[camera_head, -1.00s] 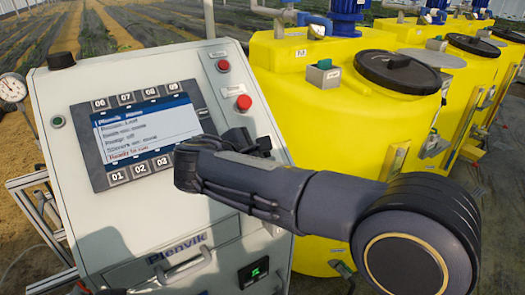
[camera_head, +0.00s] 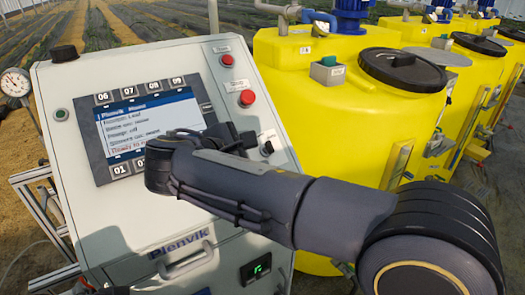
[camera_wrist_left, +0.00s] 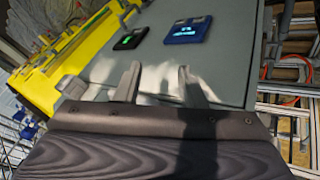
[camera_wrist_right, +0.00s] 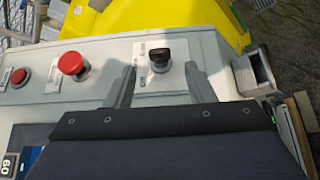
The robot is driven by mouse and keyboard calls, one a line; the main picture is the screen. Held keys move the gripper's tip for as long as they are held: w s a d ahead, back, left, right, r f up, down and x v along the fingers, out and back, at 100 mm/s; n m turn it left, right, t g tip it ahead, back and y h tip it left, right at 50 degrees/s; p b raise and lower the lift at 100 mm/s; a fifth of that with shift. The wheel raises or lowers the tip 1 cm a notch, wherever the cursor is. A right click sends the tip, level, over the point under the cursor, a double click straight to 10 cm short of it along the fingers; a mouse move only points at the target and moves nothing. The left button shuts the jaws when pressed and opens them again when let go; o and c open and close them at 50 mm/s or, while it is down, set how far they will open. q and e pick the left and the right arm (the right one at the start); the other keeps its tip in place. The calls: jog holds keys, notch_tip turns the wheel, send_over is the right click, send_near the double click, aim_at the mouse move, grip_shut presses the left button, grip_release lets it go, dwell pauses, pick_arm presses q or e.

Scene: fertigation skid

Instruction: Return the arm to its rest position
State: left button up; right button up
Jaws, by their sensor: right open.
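My right arm reaches in from the right in the head view, with its gripper (camera_head: 226,141) in front of the control cabinet (camera_head: 150,222). In the right wrist view the fingers of this gripper (camera_wrist_right: 160,72) are open and empty. A black rotary switch (camera_wrist_right: 160,56) stands ahead of the gap between them; it also shows in the head view (camera_head: 267,148), just right of the gripper. My left gripper (camera_wrist_left: 159,70) is open and empty in the left wrist view, facing a grey cabinet face with a green-lit display (camera_wrist_left: 131,39) and a blue-lit display (camera_wrist_left: 188,30).
Red buttons (camera_head: 247,98) (camera_head: 227,60) sit above the switch. The menu screen (camera_head: 150,125) is partly covered by my right wrist. Yellow tanks (camera_head: 310,120) stand close behind and right of the cabinet. A pressure gauge (camera_head: 15,82) is at the left edge.

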jog(key=shift+v, duration=1.2)
jog(key=s+d+f+m+g+y, duration=0.1)
jog(key=s+d+f+m+g, duration=0.15)
jog(key=d, duration=0.45)
jog(key=s+d+f+m+g+y, duration=0.1)
jog(key=d+f+m+g+y, duration=0.15)
jog(key=d, duration=0.55)
jog(key=s+d+f+m+g+y, duration=0.1)
jog(key=s+d+f+m+g, duration=0.1)
jog(key=d+f, duration=0.35)
jog(key=s+d+f+m+y, duration=0.2)
jog(key=s+f+m+y, duration=0.1)
jog(key=s+m, duration=0.4)
jog(key=s+d+f+m+t+y, duration=0.1)
jog(key=s+d+f+m+y, duration=0.2)
jog(key=s+m, duration=0.4)
jog(key=s+f, duration=0.1)
jog(key=s, duration=0.3)
jog(key=shift+s+f+m, duration=0.2)
jog(key=shift+f+m, duration=0.2)
